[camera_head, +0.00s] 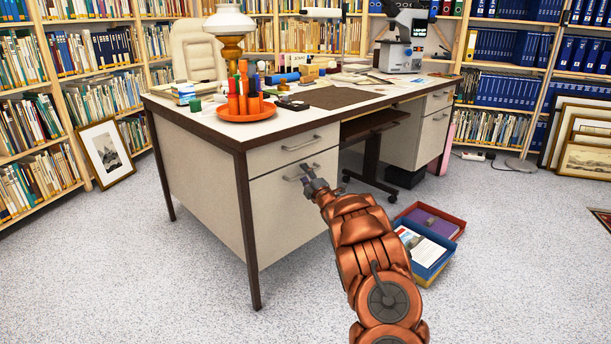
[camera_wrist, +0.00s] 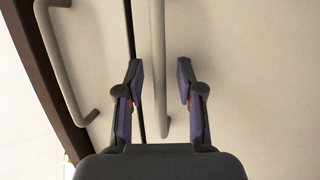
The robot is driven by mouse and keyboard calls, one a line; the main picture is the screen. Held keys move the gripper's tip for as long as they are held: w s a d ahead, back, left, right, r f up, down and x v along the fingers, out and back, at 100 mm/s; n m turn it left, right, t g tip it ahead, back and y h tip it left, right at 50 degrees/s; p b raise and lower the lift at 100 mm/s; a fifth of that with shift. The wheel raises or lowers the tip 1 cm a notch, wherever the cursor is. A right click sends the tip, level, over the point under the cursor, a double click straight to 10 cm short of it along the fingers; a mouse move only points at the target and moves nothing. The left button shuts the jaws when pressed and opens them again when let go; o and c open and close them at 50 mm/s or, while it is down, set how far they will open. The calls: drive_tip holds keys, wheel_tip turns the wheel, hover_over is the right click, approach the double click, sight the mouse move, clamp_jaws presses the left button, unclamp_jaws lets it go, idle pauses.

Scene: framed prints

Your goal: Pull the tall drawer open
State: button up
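The tall drawer (camera_head: 285,215) is the lower, deeper front in the desk's left pedestal; it looks shut. Its bar handle (camera_head: 294,178) runs across its upper part. My gripper (camera_head: 308,178) is at this handle, near its right part. In the wrist view, the handle (camera_wrist: 158,35) passes between the two open fingers (camera_wrist: 160,72), with a gap visible on each side. Whether the fingertips reach past the bar is hard to tell. The shallower drawer (camera_head: 265,157) above is also shut; its handle (camera_wrist: 68,75) shows left of my fingers.
The desk (camera_head: 215,140) carries a lamp (camera_head: 230,35), an orange tray (camera_head: 246,115) and a microscope (camera_head: 402,45). A red tray (camera_head: 455,222) and a blue tray (camera_head: 430,270) lie on the floor right of my arm. Floor left of my arm is clear.

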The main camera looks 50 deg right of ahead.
clamp_jaws()
idle(0.5)
drive_tip(key=shift+s, duration=0.1)
